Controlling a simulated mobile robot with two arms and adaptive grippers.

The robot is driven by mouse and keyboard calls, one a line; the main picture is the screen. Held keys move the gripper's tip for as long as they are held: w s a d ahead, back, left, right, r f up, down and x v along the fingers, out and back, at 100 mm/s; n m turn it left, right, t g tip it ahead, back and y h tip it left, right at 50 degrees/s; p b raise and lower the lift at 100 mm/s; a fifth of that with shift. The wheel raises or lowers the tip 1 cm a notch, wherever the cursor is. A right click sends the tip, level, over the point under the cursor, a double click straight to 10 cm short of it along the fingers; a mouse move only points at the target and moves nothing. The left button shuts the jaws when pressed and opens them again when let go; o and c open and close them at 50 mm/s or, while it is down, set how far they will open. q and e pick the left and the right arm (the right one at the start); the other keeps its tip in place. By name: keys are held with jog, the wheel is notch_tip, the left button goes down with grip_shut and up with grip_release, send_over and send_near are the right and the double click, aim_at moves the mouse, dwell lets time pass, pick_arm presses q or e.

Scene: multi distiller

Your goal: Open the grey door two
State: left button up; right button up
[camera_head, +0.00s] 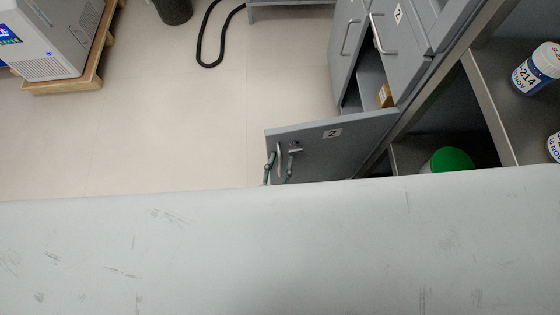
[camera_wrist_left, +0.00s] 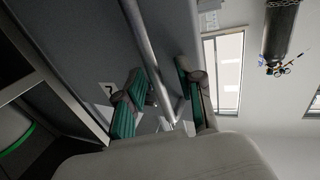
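The grey door two (camera_head: 335,150), labelled "2", stands swung open from its cabinet, with the shelf space behind it showing. Its bar handle (camera_head: 279,158) is on the door's left part in the head view. My left gripper (camera_head: 281,155) is at the handle, with one dark green finger on each side of it. In the left wrist view, the fingers of the left gripper (camera_wrist_left: 160,78) stand apart around the metal bar handle (camera_wrist_left: 148,55), with gaps visible beside the bar. The label on the door (camera_wrist_left: 108,90) is partly covered by a finger. My right gripper is not in view.
A grey cabinet (camera_head: 347,30) with other doors and a small brown box (camera_head: 385,95) inside stands beyond. Labelled jars (camera_head: 537,70) and a green lid (camera_head: 453,160) are on the right. The floor (camera_head: 170,130) left of the door is clear. A pale surface hides the lower view.

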pick_arm(q)
jog(key=shift+s, duration=0.15)
jog(key=v, duration=1.1)
jog(key=shift+s+a, duration=0.15)
jog(key=shift+s, duration=0.2)
